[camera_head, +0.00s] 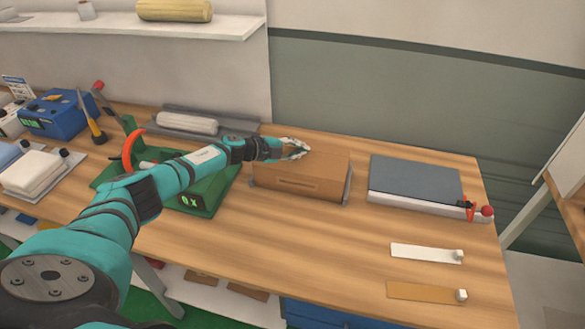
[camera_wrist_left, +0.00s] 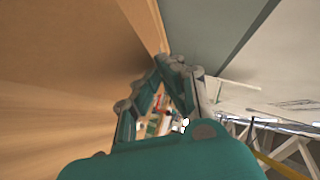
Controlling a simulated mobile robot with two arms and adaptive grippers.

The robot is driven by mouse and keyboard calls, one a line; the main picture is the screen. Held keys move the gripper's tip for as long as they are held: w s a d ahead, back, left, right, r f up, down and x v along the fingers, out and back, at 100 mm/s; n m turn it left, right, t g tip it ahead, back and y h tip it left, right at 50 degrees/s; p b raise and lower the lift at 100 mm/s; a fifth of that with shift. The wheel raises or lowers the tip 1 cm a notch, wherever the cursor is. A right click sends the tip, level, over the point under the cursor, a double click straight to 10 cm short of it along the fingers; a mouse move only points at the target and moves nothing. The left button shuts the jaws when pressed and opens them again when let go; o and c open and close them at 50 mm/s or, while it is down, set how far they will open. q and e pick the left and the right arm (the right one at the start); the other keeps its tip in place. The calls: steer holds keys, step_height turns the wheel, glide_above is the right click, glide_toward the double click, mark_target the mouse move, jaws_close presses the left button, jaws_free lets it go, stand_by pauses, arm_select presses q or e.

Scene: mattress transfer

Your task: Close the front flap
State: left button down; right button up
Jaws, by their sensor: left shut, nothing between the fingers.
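A brown cardboard box (camera_head: 300,185) sits on the wooden table, with a long slot mark on its near face. Its top looks mostly covered; I cannot tell which panel is the front flap or how far it is folded. My left gripper (camera_head: 300,149) is shut and empty over the box's far left top edge; contact with the box is unclear. In the left wrist view the fingertips (camera_wrist_left: 172,62) meet beside a brown surface (camera_wrist_left: 70,75). My right gripper is not in view.
A green tool base (camera_head: 205,195) stands left of the box on the wooden table (camera_head: 290,240). A grey pad on a white base (camera_head: 415,182) lies to the right. A white strip (camera_head: 420,253) and a tan strip (camera_head: 420,292) lie near the front. The table before the box is clear.

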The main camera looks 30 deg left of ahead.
mark_target(296, 149)
arm_select(q)
steer(key=shift+w+a+n+g, duration=0.15)
steer(key=shift+w+n+g, duration=0.15)
steer(key=shift+w, duration=0.15)
steer(key=shift+w+a+f+n+g+b, duration=0.1)
steer(key=shift+w+f+n+g+b, duration=0.4)
steer(key=shift+g, duration=0.3)
steer(key=shift+w+f+b, duration=0.1)
steer(key=shift+f+b, duration=0.25)
steer(key=shift+w+a+f+b, duration=0.1)
steer(key=shift+w+f+b, duration=0.35)
steer(key=shift+b, duration=0.3)
steer(key=shift+w+a+f+b, duration=0.1)
steer(key=shift+w+f+b, duration=0.35)
steer(key=shift+b, duration=0.75)
steer(key=shift+s, duration=0.1)
